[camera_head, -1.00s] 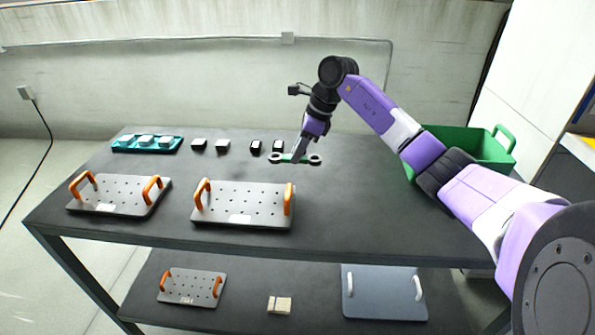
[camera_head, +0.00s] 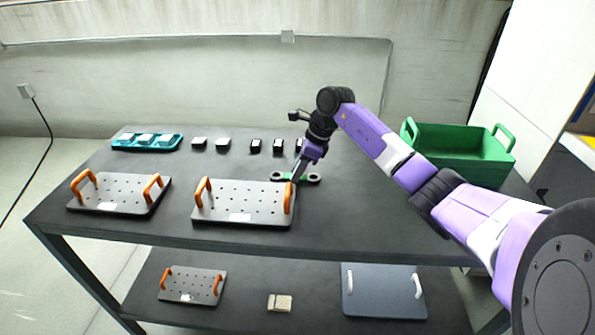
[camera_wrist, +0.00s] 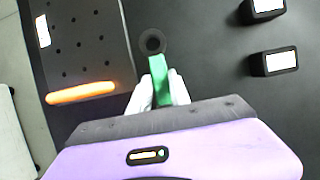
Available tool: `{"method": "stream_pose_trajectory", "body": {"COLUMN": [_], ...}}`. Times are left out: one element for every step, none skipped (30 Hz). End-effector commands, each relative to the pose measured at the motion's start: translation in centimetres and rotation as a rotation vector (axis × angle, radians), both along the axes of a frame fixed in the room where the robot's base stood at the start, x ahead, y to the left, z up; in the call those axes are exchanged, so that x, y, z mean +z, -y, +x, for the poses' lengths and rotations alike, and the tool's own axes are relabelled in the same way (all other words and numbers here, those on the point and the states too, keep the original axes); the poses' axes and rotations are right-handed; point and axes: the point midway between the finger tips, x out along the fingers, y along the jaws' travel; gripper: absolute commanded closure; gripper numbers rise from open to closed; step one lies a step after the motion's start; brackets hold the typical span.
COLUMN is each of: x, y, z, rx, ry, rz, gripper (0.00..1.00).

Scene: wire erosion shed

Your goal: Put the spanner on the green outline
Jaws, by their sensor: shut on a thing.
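The spanner (camera_head: 312,178) has a green shank and a dark ring at each end; it lies crosswise over the dark table top, behind the right end of the middle perforated plate. My gripper (camera_head: 295,179) is shut on its green shank. In the wrist view, both pale fingers of my gripper (camera_wrist: 158,90) close around the green shank of the spanner (camera_wrist: 158,68), with one dark ring beyond them. I cannot tell whether the spanner touches the table. I see no green outline in either view.
The perforated plate (camera_head: 240,205) with orange handles is close in front; another plate (camera_head: 118,196) lies left. Several small dark blocks (camera_head: 255,146) and a teal tray (camera_head: 148,146) line the back. A green crate (camera_head: 460,143) stands right. The table's front right is clear.

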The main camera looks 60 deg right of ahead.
Motion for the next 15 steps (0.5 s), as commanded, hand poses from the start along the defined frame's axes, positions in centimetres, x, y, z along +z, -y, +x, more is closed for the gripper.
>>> {"method": "stream_pose_trajectory", "body": {"x": [-0.11, -0.07, -0.07, -0.07, -0.07, -0.07, -0.07, -0.07, -0.07, -0.05, 0.00, 0.16, 0.35, 0.45, 0.77], "y": [0.02, 0.02, 0.02, 0.01, 0.01, 0.01, 0.01, 0.01, 0.01, 0.01, 0.01, 0.00, 0.00, 0.08, 0.18], "z": [-0.02, -0.02, -0.02, -0.02, -0.02, -0.02, -0.02, -0.02, -0.02, -0.02, -0.02, -0.01, 0.00, -0.09, -0.24], "rx": [-0.001, -0.001, -0.001, -0.001, -0.001, -0.001, -0.001, -0.001, -0.001, -0.001, -0.001, -0.001, 0.000, 0.000, -0.001], "ry": [0.000, 0.000, 0.000, 0.000, 0.000, 0.000, 0.000, 0.000, 0.000, 0.000, 0.000, 0.000, 0.000, 0.000, 0.000], "rz": [0.000, 0.000, 0.000, 0.000, 0.000, 0.000, 0.000, 0.000, 0.000, 0.000, 0.000, 0.000, 0.000, -0.001, 0.000], "gripper": [0.73, 0.68, 0.68, 0.68, 0.68, 0.68, 0.68, 0.68, 0.68, 0.68, 0.68, 0.68, 0.68, 0.68, 0.68]}}
